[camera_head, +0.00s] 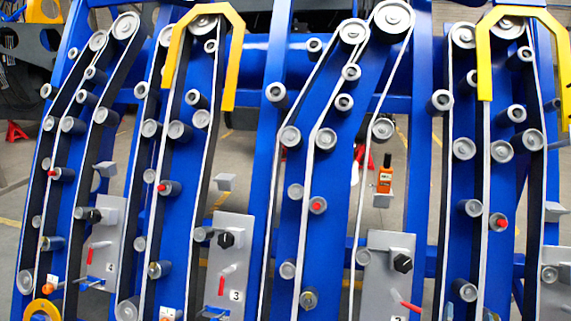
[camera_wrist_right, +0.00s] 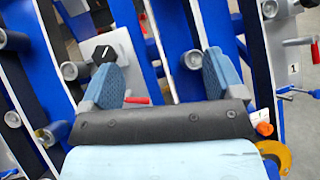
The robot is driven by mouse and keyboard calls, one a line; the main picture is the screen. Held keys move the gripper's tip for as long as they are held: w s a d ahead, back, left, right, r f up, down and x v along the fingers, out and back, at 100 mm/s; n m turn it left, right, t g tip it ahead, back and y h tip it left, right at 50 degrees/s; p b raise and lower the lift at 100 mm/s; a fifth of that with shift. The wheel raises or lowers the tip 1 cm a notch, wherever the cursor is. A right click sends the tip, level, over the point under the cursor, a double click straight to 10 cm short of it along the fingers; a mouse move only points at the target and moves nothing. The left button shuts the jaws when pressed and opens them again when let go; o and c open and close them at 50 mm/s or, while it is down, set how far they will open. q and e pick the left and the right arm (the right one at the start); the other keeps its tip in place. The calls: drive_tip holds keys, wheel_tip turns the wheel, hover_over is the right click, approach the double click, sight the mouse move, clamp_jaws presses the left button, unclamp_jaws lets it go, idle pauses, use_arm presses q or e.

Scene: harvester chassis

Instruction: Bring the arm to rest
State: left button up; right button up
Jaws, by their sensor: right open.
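My right gripper (camera_wrist_right: 162,62) shows in the right wrist view with its two blue padded fingers spread wide apart. Nothing is held between the fingers. Behind them are the blue chassis rows, a grey panel with a black knob (camera_wrist_right: 104,54) and a red lever. Whether the left finger touches that panel cannot be told. I do not make out either gripper in the head view, and my left gripper is in neither view.
Blue chassis columns (camera_head: 332,170) with belts and rollers fill the head view. Grey panels (camera_head: 231,255) with knobs and red levers stick out low down. Yellow brackets (camera_head: 232,60) arch over two columns. An orange handheld device (camera_head: 385,180) sits on a small grey ledge.

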drive_tip(key=s+a+f+m+g+y, duration=0.4)
drive_tip(key=s+a+f+m, duration=0.1)
drive_tip(key=s+f+m, duration=0.25)
drive_tip(key=s+a+m+g+y, duration=0.2)
drive_tip(key=s+a+m+y, duration=0.3)
drive_tip(key=s+a+m, duration=0.3)
drive_tip(key=s+a+m+g+y, duration=0.2)
drive_tip(key=s+a+m+y, duration=0.3)
drive_tip(key=s, duration=0.5)
drive_tip(key=w+a+r+m+t, duration=0.1)
drive_tip(key=w+a+m+t, duration=0.1)
drive_tip(key=a+m, duration=0.65)
use_arm(q)
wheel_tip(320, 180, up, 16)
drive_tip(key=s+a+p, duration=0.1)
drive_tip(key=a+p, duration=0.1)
drive_tip(key=p, duration=2.3)
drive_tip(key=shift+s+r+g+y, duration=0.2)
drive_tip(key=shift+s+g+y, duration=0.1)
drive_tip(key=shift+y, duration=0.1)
use_arm(e)
wheel_tip(320, 180, up, 17)
drive_tip(key=s+n+h, duration=0.1)
drive_tip(key=n, duration=0.1)
drive_tip(key=shift+s+a+g, duration=0.2)
drive_tip(key=shift+a+g, duration=0.1)
drive_tip(key=shift+g, duration=0.1)
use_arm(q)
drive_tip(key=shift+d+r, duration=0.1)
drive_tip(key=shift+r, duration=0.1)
